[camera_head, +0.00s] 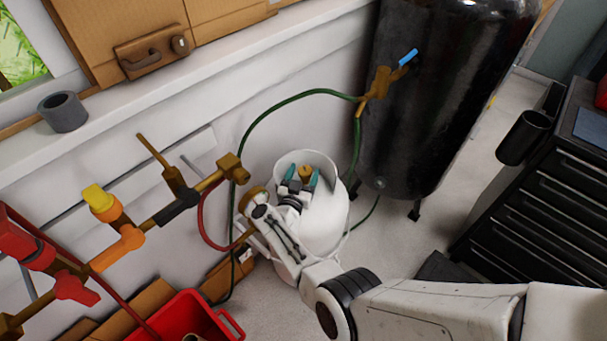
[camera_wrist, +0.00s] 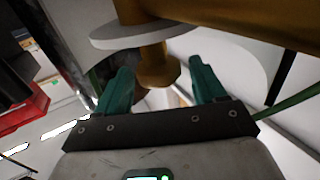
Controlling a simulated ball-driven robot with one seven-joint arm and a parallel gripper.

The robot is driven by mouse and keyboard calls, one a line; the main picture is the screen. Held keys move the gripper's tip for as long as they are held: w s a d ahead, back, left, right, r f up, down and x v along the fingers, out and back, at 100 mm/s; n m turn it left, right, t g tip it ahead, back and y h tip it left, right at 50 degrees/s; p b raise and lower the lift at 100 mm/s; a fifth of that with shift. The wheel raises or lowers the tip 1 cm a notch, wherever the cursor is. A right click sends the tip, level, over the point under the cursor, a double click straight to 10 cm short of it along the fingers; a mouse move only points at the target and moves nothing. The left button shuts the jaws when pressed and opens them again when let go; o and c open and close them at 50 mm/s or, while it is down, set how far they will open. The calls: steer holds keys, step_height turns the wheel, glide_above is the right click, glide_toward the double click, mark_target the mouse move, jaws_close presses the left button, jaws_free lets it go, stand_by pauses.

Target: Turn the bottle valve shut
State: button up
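The white gas bottle (camera_head: 327,215) stands on the floor near the wall, with a white collar around its top. Its brass valve (camera_head: 305,172) shows inside the collar, between the teal fingertips of my gripper (camera_head: 303,181). In the wrist view a rounded brass knob (camera_wrist: 156,70) under a pale grey disc lies between and just beyond my gripper's fingertips (camera_wrist: 160,80). The fingers are spread, with a gap on each side of the knob, and hold nothing. My wrist hides part of the bottle in the head view.
A large black tank (camera_head: 440,100) stands behind right, with a brass fitting (camera_head: 378,84) and a green hose (camera_head: 290,97). Brass pipework (camera_head: 160,215) and a red crate (camera_head: 190,312) are at left. A black drawer cabinet (camera_head: 540,180) stands right. Some bare floor lies between.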

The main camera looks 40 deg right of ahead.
mark_target(303, 174)
steer(key=shift+o, duration=0.3)
steer(key=shift+r+p, duration=0.4)
step_height(303, 174, up, 3)
steer(key=shift+f+p, duration=0.2)
steer(key=shift+p, duration=0.75)
steer(key=s+a+r+p, duration=0.3)
steer(key=s+r+p, duration=0.6)
steer(key=s, duration=0.4)
steer(key=shift+s+a+r+p, duration=0.25)
steer(key=shift+s+a+p, duration=0.1)
steer(key=shift+p, duration=0.25)
steer(key=shift+w, duration=0.15)
